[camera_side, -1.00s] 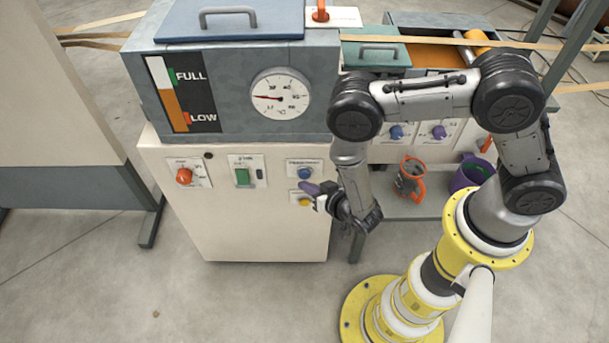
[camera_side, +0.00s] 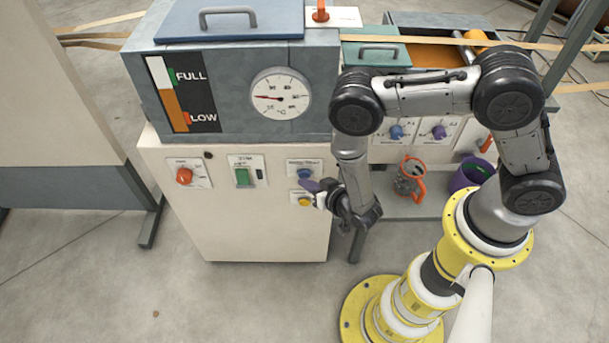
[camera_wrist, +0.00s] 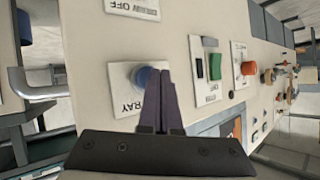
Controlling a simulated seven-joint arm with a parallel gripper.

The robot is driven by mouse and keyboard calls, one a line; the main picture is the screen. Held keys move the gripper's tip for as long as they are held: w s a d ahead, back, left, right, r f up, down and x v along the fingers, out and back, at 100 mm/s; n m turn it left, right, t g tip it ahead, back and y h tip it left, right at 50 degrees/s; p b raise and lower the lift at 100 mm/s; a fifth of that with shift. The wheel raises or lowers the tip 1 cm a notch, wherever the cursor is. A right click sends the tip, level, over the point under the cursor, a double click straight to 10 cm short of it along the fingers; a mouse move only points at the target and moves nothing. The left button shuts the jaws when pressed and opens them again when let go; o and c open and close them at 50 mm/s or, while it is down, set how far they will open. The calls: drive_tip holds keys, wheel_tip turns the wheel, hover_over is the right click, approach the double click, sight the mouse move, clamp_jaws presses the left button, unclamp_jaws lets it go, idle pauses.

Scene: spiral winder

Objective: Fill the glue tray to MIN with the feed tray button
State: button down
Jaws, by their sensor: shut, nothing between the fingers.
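The blue button (camera_side: 305,173), whose label ends in "TRAY" in the wrist view, is on the right of the white cabinet's front. It also shows in the wrist view (camera_wrist: 146,77), just left of my fingertips. My gripper (camera_side: 310,185) has purple fingers close to the panel, just below the blue button and above a yellow button (camera_side: 304,200). In the wrist view my gripper (camera_wrist: 167,75) is shut and empty; I cannot tell whether it touches the button. An orange-brown surface (camera_side: 430,53) shows in the tray area at the back right, partly hidden by my arm.
The grey tank (camera_side: 232,105) has a FULL/LOW level strip (camera_side: 183,95) and a round gauge (camera_side: 280,94). A green switch (camera_side: 242,177) and an orange knob (camera_side: 184,175) are left of the blue button.

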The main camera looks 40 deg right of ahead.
drive_tip(key=shift+w+d, duration=0.3)
idle(1.4)
drive_tip(key=shift+s+a, duration=0.1)
idle(1.8)
drive_tip(key=shift+s+a, duration=0.5)
drive_tip(key=shift+s, duration=0.05)
drive_tip(key=shift+s+a, duration=1.75)
drive_tip(key=shift+a, duration=0.05)
